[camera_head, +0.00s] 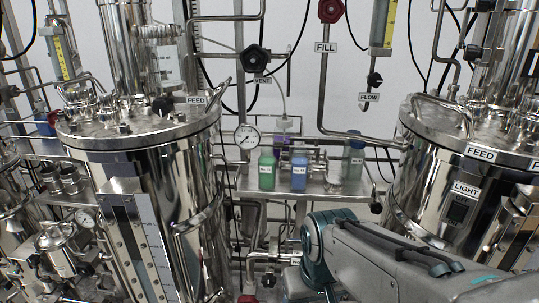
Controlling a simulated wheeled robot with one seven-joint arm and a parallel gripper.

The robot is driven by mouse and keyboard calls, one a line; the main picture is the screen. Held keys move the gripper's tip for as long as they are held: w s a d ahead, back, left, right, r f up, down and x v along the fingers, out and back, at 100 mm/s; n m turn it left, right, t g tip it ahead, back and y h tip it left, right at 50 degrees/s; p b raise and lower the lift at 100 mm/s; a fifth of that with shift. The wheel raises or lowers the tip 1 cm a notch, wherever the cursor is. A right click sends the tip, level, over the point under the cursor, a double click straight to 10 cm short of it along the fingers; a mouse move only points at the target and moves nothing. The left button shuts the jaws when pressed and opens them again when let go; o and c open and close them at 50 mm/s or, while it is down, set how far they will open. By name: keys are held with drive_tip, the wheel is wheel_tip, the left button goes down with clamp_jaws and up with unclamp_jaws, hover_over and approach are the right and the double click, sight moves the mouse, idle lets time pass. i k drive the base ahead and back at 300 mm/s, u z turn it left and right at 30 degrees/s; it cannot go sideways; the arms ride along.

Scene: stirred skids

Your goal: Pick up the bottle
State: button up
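A green bottle (266,170) with a pale label stands upright on a metal shelf (319,186) between the two big tanks. A blue bottle (299,173) with a pale label stands just right of it. A duller blue-grey bottle (355,162) stands farther right on the shelf, with a label too small to read. My arm reaches in from the lower right, and its grey and teal links end below the shelf. My gripper cannot be made out in this view. All the bottles are apart from my arm.
Large steel tanks stand at left (150,190) and right (455,185) of the shelf. A pressure gauge (247,137) is left of the green bottle. A vertical pipe marked FILL (324,90) drops near the shelf. Pipes and valves crowd the space below.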

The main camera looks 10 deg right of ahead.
sight(299, 163)
drive_tip(key=k, duration=0.5)
drive_tip(key=u, duration=1.85)
drive_tip(key=i, duration=1.25)
drive_tip(key=z, duration=4.05)
